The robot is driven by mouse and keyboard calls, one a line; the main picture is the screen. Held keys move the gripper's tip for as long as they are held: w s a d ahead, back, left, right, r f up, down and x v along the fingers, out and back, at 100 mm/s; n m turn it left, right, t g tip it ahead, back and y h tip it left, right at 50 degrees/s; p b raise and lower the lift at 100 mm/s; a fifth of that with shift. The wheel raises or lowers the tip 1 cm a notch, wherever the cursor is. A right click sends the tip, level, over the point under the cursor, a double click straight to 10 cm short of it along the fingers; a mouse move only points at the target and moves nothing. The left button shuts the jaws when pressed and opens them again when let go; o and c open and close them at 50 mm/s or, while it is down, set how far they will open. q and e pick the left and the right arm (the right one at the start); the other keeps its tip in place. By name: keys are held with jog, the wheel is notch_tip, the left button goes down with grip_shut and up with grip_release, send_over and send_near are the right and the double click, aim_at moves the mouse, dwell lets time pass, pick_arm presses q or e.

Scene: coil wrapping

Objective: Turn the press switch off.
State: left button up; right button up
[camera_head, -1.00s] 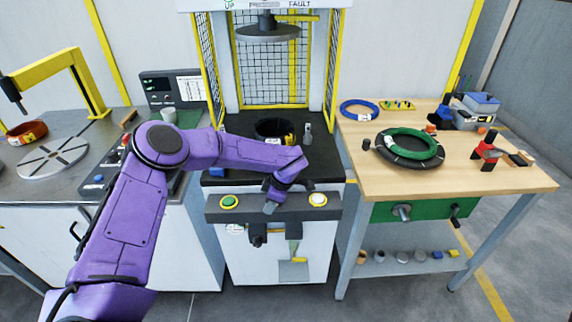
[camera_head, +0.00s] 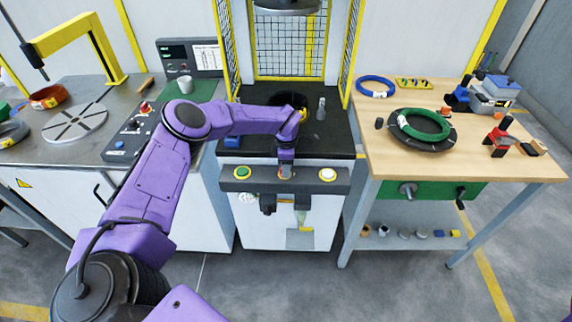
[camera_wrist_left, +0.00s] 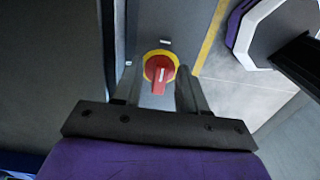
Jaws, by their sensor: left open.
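The press switch (camera_wrist_left: 160,70) is a red rotary knob on a round yellow plate, seen in the left wrist view. Its grip bar, with a white mark, stands about upright in that picture. My left gripper (camera_wrist_left: 159,82) is open, with one finger on each side of the knob; I cannot tell whether they touch it. In the head view my left gripper (camera_head: 285,170) points down at the middle of the press's grey front panel (camera_head: 306,187), between a green button (camera_head: 243,173) and a white button (camera_head: 327,174). The knob is hidden there. My right gripper is out of view.
A black coil (camera_head: 287,100) lies on the press bed under the round press plate (camera_head: 287,6). A wooden table (camera_head: 480,170) with a green coil (camera_head: 423,124) stands at right. A metal bench (camera_head: 60,155) with a control box (camera_head: 130,140) stands at left.

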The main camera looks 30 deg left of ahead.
pick_arm(q)
jog(key=shift+w+a+f, duration=0.1)
jog(key=shift+w+a, duration=0.05)
jog(key=shift+s+r, duration=0.35)
grip_shut()
jog(key=shift+a, duration=0.1)
